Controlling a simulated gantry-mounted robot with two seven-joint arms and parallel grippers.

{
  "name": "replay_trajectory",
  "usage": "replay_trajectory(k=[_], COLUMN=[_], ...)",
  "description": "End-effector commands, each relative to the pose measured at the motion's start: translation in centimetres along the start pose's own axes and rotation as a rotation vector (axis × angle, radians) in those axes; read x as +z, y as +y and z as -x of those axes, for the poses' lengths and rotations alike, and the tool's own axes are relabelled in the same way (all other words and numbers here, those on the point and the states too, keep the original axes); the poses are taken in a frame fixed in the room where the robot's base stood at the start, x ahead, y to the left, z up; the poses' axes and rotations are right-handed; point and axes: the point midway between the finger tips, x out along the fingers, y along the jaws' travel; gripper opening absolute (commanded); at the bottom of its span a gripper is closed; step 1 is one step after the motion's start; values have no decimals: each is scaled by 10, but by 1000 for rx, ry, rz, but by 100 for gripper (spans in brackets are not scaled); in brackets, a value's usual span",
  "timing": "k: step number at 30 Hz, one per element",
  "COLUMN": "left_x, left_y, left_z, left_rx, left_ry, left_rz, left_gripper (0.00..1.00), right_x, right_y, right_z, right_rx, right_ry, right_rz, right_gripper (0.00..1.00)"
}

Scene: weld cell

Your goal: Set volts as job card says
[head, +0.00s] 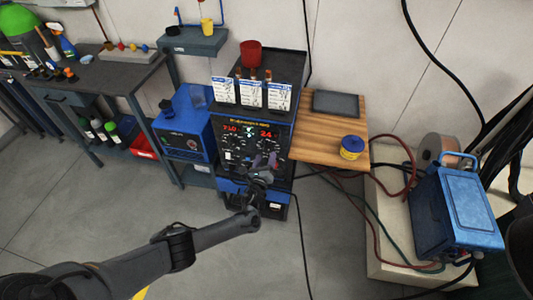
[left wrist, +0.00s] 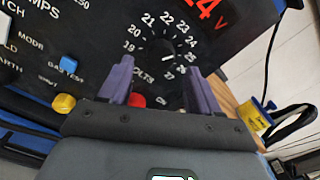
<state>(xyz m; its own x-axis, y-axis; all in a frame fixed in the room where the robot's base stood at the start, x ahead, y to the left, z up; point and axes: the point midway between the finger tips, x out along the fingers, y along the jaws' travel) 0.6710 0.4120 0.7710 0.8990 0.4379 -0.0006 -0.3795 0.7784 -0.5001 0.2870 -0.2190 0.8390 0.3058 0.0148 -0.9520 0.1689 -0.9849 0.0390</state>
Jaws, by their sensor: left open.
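The welder (head: 262,140) has a black front panel with red digits, a left number that looks like 210 and a right one reading 24. The volts dial (left wrist: 160,52) is black with white numbers around it. Three job cards (head: 251,94) stand on the welder's top edge; their writing is too small to read. My left gripper (head: 264,165) is in front of the panel's lower right. In the left wrist view its purple fingers (left wrist: 161,78) are open, pointing at the dial with nothing between them. Whether they touch the panel I cannot tell. My right gripper is not in view.
A wooden shelf (head: 318,148) with a yellow-and-blue spool (head: 351,147) adjoins the welder's right. A blue machine (head: 184,125) stands on its left.

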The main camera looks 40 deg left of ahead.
Motion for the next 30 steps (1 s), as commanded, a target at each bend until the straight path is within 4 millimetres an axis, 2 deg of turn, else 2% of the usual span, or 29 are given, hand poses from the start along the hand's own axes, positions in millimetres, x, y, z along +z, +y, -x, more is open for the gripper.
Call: replay_trajectory(k=[1,3,12,18,30], left_x=[3,3,1,0,0], left_y=[-2,-2,0,0,0], left_z=[10,23,67,79,80], left_rx=[0,1,1,2,1], left_ry=[3,4,2,0,0], left_rz=[-1,-2,-1,-1,-1], left_gripper=[63,63,63,63,63], right_x=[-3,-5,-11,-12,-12], right_y=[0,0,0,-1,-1], right_z=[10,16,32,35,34], right_rx=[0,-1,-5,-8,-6], right_ry=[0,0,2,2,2], right_rz=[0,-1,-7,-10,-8], right_gripper=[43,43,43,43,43])
